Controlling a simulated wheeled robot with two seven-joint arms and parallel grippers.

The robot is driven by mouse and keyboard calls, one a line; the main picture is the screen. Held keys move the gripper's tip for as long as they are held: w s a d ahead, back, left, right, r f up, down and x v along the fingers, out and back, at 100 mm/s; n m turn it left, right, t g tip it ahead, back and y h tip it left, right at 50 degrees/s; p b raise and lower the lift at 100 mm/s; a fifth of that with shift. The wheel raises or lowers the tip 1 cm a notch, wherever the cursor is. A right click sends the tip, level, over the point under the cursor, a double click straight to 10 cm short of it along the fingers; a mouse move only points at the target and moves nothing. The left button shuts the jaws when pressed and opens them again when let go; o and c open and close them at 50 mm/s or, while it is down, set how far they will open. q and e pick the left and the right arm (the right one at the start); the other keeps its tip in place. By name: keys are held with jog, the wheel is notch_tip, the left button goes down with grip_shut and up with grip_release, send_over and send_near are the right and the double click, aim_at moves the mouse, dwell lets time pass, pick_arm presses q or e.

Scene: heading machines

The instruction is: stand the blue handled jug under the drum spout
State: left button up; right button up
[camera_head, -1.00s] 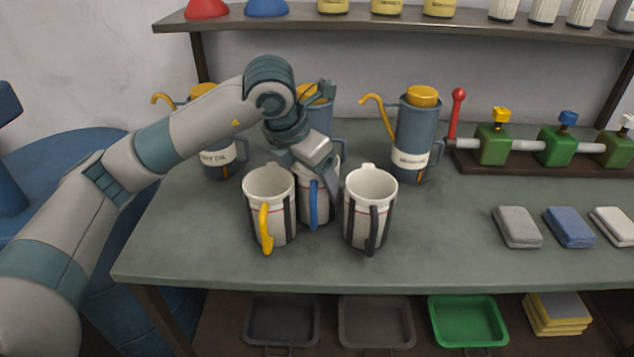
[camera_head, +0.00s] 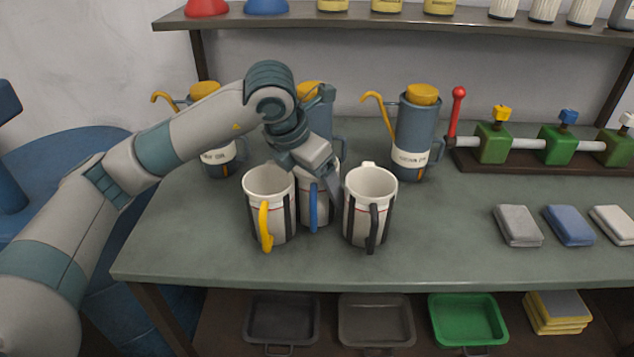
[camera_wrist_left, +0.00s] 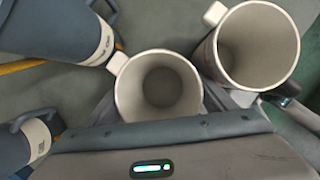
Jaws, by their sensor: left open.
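The blue-handled jug (camera_head: 313,207) is white and stands upright on the bench between two similar jugs, its blue handle facing the front. My left gripper (camera_head: 318,178) is down over it and hides part of its rim. In the left wrist view the jug (camera_wrist_left: 160,88) is in the middle, with the open fingers of my left gripper (camera_wrist_left: 163,105) on either side. I cannot tell if they touch it. My right gripper is not in view. I cannot make out a drum spout; a large blue rounded body (camera_head: 65,160) stands at the left, partly behind my arm.
A yellow-handled jug (camera_head: 268,205) and a black-handled jug (camera_head: 368,205) stand close on either side. Blue-grey oil cans (camera_head: 415,130) stand behind. A valve row (camera_head: 540,145) and folded cloths (camera_head: 517,226) are at the right. The bench front (camera_head: 430,260) is clear.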

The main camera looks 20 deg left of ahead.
pick_arm(q)
jog(key=shift+r, duration=0.15)
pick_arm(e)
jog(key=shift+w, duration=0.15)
pick_arm(q)
jog(key=shift+r, duration=0.2)
jog(key=v, duration=0.7)
notch_tip(320, 180, up, 4)
send_over(299, 192)
jog(key=shift+w+a+b, duration=0.1)
jog(key=shift+w+b, duration=0.1)
jog(key=shift+b, duration=0.2)
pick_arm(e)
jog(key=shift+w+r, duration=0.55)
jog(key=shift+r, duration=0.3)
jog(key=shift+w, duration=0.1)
